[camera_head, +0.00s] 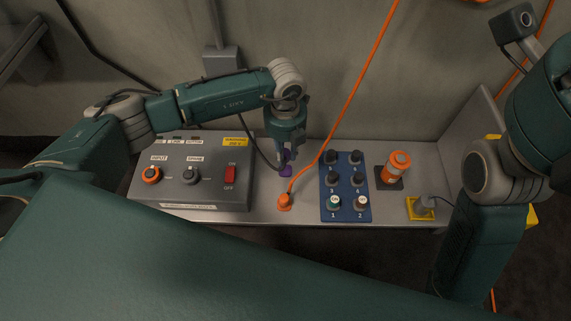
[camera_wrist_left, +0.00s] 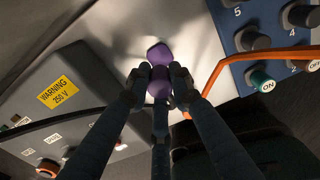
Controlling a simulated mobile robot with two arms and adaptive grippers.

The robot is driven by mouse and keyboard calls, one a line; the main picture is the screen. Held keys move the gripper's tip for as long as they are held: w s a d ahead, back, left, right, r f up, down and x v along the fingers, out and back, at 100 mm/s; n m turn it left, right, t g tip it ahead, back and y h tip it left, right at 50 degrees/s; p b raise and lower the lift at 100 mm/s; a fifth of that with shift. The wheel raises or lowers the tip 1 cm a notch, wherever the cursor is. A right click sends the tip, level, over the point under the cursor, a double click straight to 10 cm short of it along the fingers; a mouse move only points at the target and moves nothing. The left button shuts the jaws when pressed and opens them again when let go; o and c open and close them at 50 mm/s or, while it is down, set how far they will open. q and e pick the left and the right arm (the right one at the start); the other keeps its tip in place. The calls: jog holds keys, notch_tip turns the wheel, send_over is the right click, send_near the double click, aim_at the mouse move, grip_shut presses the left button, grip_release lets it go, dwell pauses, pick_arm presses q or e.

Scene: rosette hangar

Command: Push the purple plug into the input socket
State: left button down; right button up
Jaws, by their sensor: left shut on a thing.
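The purple plug (camera_head: 285,171) is in my left gripper (camera_head: 287,158), upright over the grey bench behind the orange plug. In the left wrist view the purple plug (camera_wrist_left: 159,54) shows as two rounded purple parts, and the fingers of my left gripper (camera_wrist_left: 160,78) are closed around it. I cannot tell whether the plug touches the bench. The input socket (camera_head: 151,175) is an orange-ringed round socket on the grey panel, well to the left of the gripper. It also shows at the lower left of the wrist view (camera_wrist_left: 48,168). My right gripper is out of view.
The grey panel (camera_head: 207,150) also has a spare socket (camera_head: 190,176) and a red switch (camera_head: 231,173). An orange plug (camera_head: 284,202) with a cable rising to the wall stands in front of the gripper. A blue knob board (camera_head: 345,187) and an orange beacon (camera_head: 397,165) are to the right.

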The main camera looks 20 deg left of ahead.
pick_arm(q)
jog(key=s+a+r+n, duration=0.1)
jog(key=s+a, duration=0.3)
jog(key=a, duration=0.4)
jog(key=s+a+r+n, duration=0.2)
jog(key=s+a, duration=0.2)
jog(key=a, duration=0.5)
jog(key=s+a+r+n, duration=0.1)
jog(key=s+a, duration=0.3)
jog(key=a, duration=0.4)
jog(key=shift+s+a+r+n, duration=0.1)
jog(key=shift+s+r+n, duration=0.1)
jog(key=shift+r, duration=0.2)
jog(key=shift+s+a+r+n, duration=0.1)
jog(key=shift+r+n, duration=0.1)
jog(key=shift+r, duration=0.2)
notch_tip(320, 180, up, 4)
jog(key=n, duration=0.1)
send_over(150, 173)
jog(key=shift+f, duration=2.65)
jog(key=shift+f, duration=0.35)
jog(key=shift+f, duration=0.15)
